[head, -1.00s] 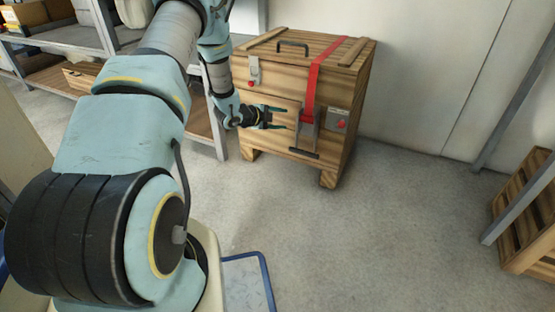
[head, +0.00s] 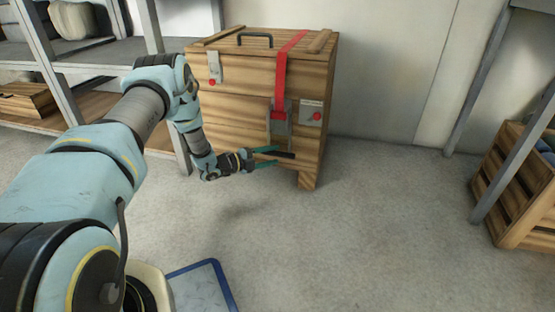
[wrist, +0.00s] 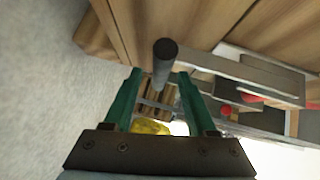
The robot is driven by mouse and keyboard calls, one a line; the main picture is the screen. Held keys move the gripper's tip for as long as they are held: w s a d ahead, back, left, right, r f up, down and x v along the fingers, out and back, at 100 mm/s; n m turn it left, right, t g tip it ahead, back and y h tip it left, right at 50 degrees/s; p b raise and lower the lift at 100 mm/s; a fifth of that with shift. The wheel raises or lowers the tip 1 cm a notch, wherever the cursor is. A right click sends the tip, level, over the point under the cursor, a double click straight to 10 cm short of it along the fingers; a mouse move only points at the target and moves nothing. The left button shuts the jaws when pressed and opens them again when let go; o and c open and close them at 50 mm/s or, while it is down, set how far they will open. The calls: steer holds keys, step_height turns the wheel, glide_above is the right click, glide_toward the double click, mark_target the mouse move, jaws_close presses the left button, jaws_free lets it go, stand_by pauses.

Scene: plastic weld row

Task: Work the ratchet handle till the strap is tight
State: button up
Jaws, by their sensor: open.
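The wooden crate (head: 245,88) stands against the wall with a red strap (head: 281,72) over its lid and down its front. The strap runs into a grey metal ratchet (head: 279,122) on the front face. The dark ratchet handle bar (head: 286,155) sticks out below it, low on the crate front. My gripper (head: 278,156) is open at the bar, its teal fingers pointing right. In the wrist view the handle bar (wrist: 164,52) shows end-on between and just past the fingertips (wrist: 158,76). I cannot tell whether either finger touches it.
A latch with a red button (head: 214,70) is on the crate's left front, and a plate with a red button (head: 313,113) is right of the ratchet. Shelving (head: 70,66) stands left, and a slatted crate (head: 510,180) right.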

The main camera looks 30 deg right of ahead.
steer(key=shift+d+f+b, duration=0.15)
steer(key=shift+d+b, duration=0.2)
steer(key=shift+d, duration=1.1)
steer(key=shift+c, duration=0.2)
jaws_close()
